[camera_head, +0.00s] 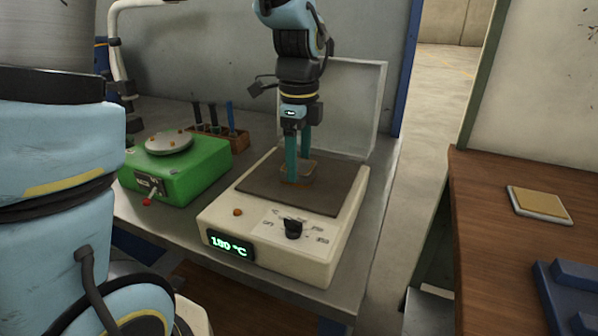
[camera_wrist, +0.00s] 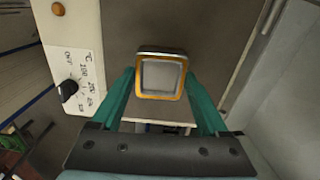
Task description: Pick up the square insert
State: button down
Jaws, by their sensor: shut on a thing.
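The square insert (camera_wrist: 161,77) has an orange-gold rim and a grey recessed middle in the wrist view. My gripper (camera_wrist: 160,85) has two green fingers, one on either side of the insert, and is shut on it. In the head view, my gripper (camera_head: 298,170) points down over the dark plate of the hot plate (camera_head: 224,208). The insert shows there as a small brownish piece (camera_head: 301,180) at the fingertips, partly hidden by them. I cannot tell whether it touches the plate or hangs just above it.
The hot plate has a black knob (camera_head: 293,229) and a display (camera_head: 229,243) reading 180 °C. A clear upright panel (camera_head: 345,100) stands behind it. A green device (camera_head: 180,172) and a wooden rack (camera_head: 232,138) are to the left. A wooden table (camera_head: 500,240) at right holds a square piece (camera_head: 540,204) and a blue block (camera_head: 570,285).

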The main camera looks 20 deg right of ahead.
aim_at(299, 165)
jog(key=shift+r, duration=0.15)
notch_tip(299, 165, up, 10)
jog(key=b, duration=0.1)
dwell(0.6)
